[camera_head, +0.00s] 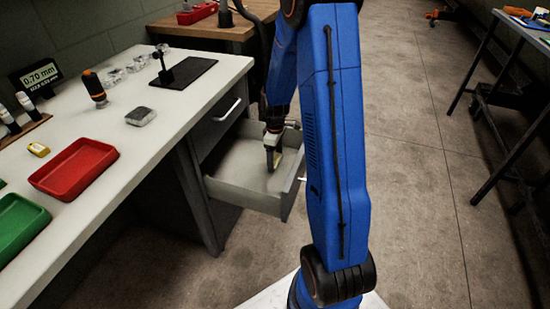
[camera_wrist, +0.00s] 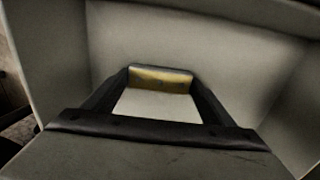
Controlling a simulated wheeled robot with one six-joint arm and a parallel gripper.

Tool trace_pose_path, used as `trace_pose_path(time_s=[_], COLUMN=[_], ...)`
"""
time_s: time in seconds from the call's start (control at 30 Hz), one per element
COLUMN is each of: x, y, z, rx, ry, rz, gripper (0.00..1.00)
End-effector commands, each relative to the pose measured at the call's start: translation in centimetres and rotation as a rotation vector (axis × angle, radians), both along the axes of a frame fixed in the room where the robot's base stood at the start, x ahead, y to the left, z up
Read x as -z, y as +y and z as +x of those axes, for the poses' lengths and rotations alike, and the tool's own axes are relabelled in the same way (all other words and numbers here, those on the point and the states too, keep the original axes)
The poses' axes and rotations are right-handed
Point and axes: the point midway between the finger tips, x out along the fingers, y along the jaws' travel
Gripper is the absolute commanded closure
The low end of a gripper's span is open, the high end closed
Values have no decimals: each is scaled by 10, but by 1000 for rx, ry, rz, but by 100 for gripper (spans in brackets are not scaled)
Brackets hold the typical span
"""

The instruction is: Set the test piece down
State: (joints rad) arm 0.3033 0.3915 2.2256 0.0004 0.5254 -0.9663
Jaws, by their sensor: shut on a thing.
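My gripper (camera_head: 272,164) points down inside the open drawer (camera_head: 240,184) under the workbench. It is shut on a small yellowish piece, which I take to be the test piece. In the wrist view the test piece (camera_wrist: 161,79) shows as a yellow, pale-edged strip between the fingertips, with the pale drawer floor around it. I cannot tell whether it touches the floor. In the head view it is mostly hidden by the gripper.
The drawer's walls stand close around my gripper. On the workbench (camera_head: 105,195) are a red tray (camera_head: 75,168), a green tray (camera_head: 18,228), a small yellow item (camera_head: 38,149), a grey block (camera_head: 140,116) and a black plate (camera_head: 190,72). Open floor lies to the right.

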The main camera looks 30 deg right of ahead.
Motion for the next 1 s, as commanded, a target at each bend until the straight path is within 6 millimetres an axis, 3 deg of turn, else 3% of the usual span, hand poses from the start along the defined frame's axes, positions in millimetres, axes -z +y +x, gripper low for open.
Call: trace_pose_path(time_s=[0.37,0.4,0.47,0.5,0.83,1.0], x=[4,5,5,5,2,-15], y=[0,0,0,0,0,0], z=[0,0,0,0,0,1], rx=[0,0,0,0,0,0], ry=[0,0,0,0,-1,-3], rz=[0,0,0,0,0,0], gripper=[45,20,6,4,4,4])
